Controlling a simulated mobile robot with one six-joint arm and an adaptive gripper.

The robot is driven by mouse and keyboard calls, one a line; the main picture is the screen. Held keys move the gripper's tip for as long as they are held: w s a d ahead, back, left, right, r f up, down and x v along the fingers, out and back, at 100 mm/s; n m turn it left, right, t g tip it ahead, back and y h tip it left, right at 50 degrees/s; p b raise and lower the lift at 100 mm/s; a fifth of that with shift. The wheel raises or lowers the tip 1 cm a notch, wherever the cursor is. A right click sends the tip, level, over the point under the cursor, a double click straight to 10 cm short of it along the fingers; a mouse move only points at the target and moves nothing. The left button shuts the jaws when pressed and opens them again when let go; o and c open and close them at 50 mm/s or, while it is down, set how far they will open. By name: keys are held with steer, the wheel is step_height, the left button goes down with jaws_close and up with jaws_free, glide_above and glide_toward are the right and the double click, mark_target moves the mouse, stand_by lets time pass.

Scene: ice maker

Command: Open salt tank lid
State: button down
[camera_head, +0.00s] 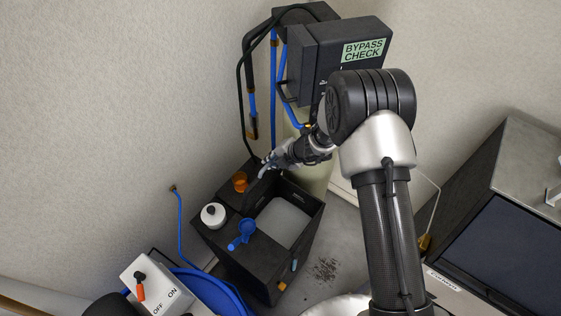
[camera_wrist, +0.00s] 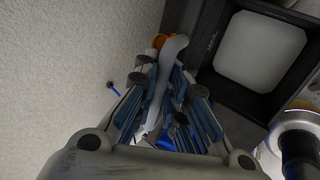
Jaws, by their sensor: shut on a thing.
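The salt tank (camera_head: 235,262) is a dark box with a square opening, and a pale grey surface shows inside. The opening also shows in the wrist view (camera_wrist: 222,98), to the right of my gripper. A dark slab (camera_head: 262,188), which looks like the lid tilted up, stands at the opening's left side. My gripper (camera_head: 274,164) is at the tank's back left corner, above this slab. In the wrist view, my gripper (camera_wrist: 166,88) is shut on a grey curved handle (camera_wrist: 174,48). Its join to the lid is hidden by my fingers.
A blue scoop-like piece (camera_head: 243,234), a white round cap (camera_head: 212,214) and an orange cap (camera_head: 240,182) sit on the tank's left side. A control box marked BYPASS CHECK (camera_head: 318,62) with hoses stands behind. An ON/OFF switch box (camera_head: 150,282) is at front left.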

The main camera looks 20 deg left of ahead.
steer(key=shift+w+a+r, duration=0.3)
steer(key=shift+a+r, duration=0.05)
steer(key=shift+a, duration=0.2)
steer(key=c, duration=1.9)
jaws_free()
steer(key=shift+s+d, duration=0.1)
steer(key=shift+f, duration=0.1)
steer(key=shift+d, duration=0.15)
steer(key=v, duration=1.2)
